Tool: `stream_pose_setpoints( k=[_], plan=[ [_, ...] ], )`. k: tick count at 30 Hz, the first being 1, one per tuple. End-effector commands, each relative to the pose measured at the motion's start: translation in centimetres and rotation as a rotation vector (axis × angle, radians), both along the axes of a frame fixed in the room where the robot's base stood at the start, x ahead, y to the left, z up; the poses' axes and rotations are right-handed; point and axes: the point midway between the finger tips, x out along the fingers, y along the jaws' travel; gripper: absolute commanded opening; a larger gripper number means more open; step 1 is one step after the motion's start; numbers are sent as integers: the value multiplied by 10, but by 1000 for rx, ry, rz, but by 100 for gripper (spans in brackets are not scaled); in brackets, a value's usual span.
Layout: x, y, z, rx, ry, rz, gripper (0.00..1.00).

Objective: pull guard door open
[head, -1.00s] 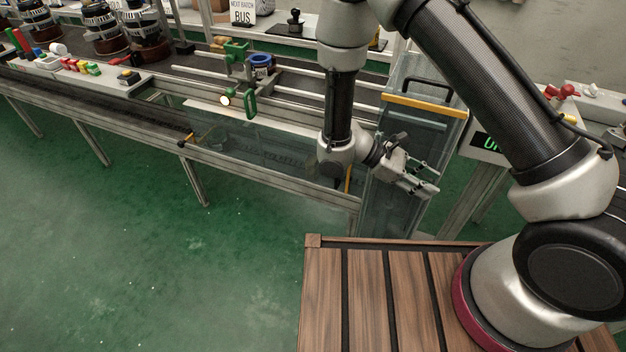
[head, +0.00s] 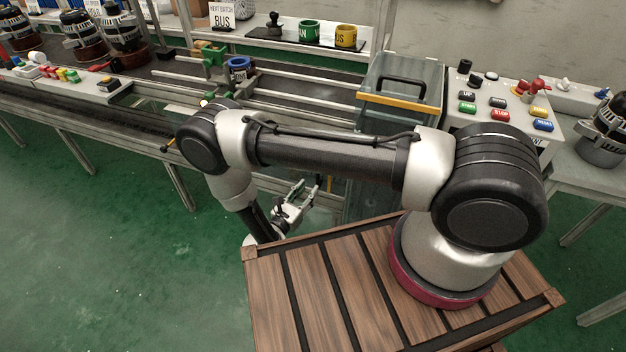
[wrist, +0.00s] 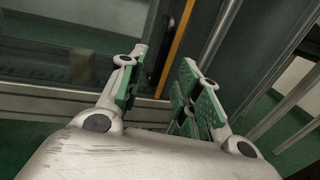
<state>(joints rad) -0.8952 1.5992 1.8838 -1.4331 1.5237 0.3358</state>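The guard door shows in the wrist view as a dark glass panel (wrist: 60,65) with a yellow strip (wrist: 176,48) along its upright edge. A dark bar handle (wrist: 158,58) stands beside the strip. My gripper (wrist: 162,65) is open, its green-padded fingers apart, with the handle and strip seen in the gap between them. They look beyond the fingertips; contact cannot be told. In the head view my gripper (head: 305,192) is low in front of the line, above the far edge of my wooden deck. My arm hides most of the door there.
A clear box (head: 401,87) with yellow trim and a black handle stands on the line. A button panel (head: 497,108) is right of it. The conveyor frame (head: 100,135) runs left with parts on top. Green floor (head: 90,260) is free at front left.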

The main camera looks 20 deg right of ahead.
Motion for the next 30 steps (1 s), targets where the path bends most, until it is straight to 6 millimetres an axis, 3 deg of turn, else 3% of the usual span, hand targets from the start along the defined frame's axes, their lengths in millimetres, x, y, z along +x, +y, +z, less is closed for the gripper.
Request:
stream_pose_setpoints(
  k=[12,23,28,30],
  plan=[
    [42,-47,0,1,1,-5,34],
    [47,-52,0,1,1,-3,34],
    [47,-52,0,1,1,-3,3],
    [47,-52,0,1,1,-3,0]
  ],
)
